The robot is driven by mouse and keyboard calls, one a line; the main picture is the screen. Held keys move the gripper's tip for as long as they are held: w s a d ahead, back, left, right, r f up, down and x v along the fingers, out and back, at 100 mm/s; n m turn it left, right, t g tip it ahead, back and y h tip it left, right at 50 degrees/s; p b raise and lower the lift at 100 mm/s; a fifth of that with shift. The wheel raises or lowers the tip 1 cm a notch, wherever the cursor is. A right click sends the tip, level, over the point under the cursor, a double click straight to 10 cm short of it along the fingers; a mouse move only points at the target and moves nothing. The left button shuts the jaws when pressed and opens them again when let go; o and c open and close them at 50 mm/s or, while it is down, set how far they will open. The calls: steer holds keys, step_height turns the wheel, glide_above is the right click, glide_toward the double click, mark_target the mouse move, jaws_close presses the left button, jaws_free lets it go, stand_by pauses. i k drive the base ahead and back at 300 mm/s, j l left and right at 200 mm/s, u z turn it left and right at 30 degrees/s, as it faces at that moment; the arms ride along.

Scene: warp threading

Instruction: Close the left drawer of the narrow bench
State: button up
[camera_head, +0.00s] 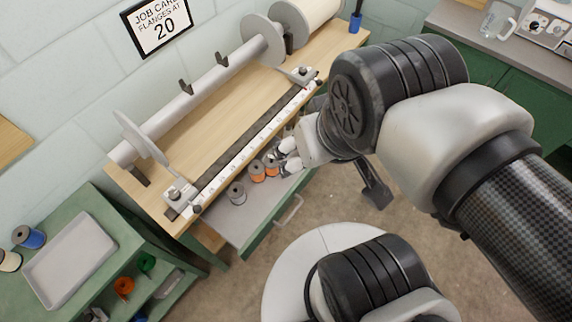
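The narrow bench (195,150) has a pale wooden top and runs from lower left to upper right. A drawer (222,218) below its front edge stands open, with a grey inside, a green front and a pale bar handle (289,210). It holds a row of spools: a dark one (237,193), orange ones (257,173) and whitish pieces farther right. The end of my arm, with my gripper (308,142), is above the drawer's right part. The wrist hides much of the gripper and the bench front behind it. Contact with the drawer and the finger opening cannot be made out.
A roller with flanges (205,95) and a ruled rail (250,147) lie along the bench top. A green cabinet with a grey tray (70,260) stands lower left. A green counter (490,75) is upper right. Concrete floor (335,200) is open before the drawer.

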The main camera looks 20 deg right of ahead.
mark_target(244, 226)
steer(key=k, duration=0.15)
steer(key=k+j+z, duration=0.1)
steer(key=j+z, duration=0.25)
steer(key=k+j+z, duration=0.1)
steer(key=j+z, duration=0.25)
